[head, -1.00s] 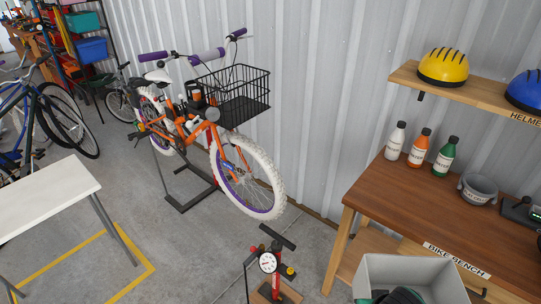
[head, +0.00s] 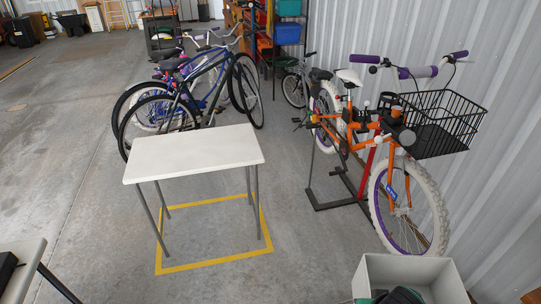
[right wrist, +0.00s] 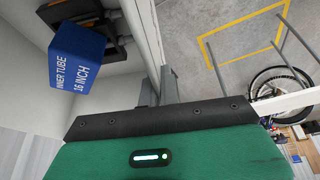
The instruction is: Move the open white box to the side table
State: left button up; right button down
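The open white box (head: 412,266) shows at the bottom right of the head view, cut off by the lower edge. In the right wrist view its pale wall (right wrist: 147,35) runs between the grey fingers of my right gripper (right wrist: 160,88), which is shut on it. A blue inner tube carton (right wrist: 77,58) and dark items lie inside the box. The white side table (head: 195,152) stands left of centre in the head view, ahead and to the left of the box, with a bare top. My left gripper cannot be made out in either view.
Yellow floor tape (head: 215,262) runs around the table's legs. An orange bicycle (head: 395,150) on a stand is at the right, by the corrugated wall. Several bicycles (head: 190,95) stand behind the table. Another table (head: 22,262) juts in at the lower left. Floor between is clear.

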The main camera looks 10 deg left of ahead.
aim_at(188, 149)
jog(key=i+j+u, duration=0.3)
jog(key=i+u, duration=0.2)
jog(key=i+j+u, duration=0.15)
jog(key=i+u, duration=0.45)
jog(key=i, duration=0.7)
jog(key=i+l+u, duration=0.1)
jog(key=i, duration=0.7)
